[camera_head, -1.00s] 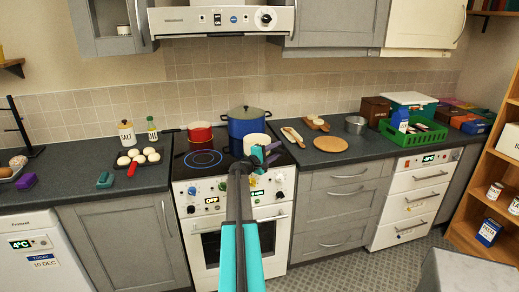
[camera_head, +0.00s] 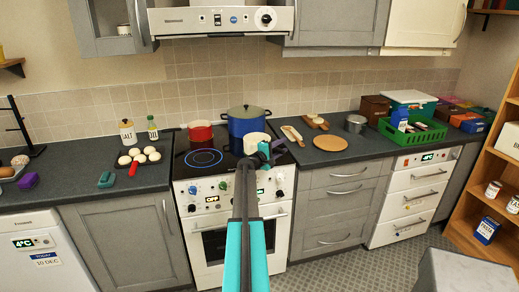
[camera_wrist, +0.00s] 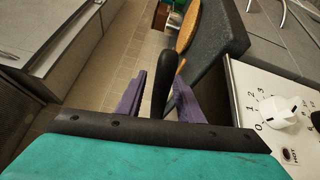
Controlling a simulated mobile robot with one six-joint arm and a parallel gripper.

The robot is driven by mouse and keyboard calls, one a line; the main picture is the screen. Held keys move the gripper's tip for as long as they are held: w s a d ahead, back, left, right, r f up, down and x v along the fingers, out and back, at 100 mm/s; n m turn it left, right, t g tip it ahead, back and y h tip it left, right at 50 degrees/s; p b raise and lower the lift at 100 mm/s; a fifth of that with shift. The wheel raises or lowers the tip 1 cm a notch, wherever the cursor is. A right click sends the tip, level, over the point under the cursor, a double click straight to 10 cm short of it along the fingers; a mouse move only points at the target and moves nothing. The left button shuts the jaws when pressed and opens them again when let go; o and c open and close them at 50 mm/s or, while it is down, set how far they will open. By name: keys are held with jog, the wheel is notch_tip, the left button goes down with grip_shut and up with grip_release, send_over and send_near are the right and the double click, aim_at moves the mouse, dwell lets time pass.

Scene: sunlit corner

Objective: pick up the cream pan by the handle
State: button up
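The cream pan (camera_head: 254,141) stands on the front right of the black hob, its lower right partly hidden by my gripper. My gripper (camera_head: 272,152) is at the pan's right front side, over the front edge of the stove. In the wrist view, a black handle (camera_wrist: 160,78) lies between the two purple fingers of my gripper (camera_wrist: 160,95). The fingers stand apart, one on each side of the handle, with narrow gaps showing. The pan's body is out of the wrist view.
A blue pot (camera_head: 248,122) stands close behind the pan and a red pot (camera_head: 200,132) at the back left of the hob. Stove knobs (camera_wrist: 282,112) are close by at right in the wrist view. A round wooden board (camera_head: 330,143) lies on the counter to the right.

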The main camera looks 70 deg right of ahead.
grip_shut()
jog(key=shift+r, duration=0.1)
dwell(1.2)
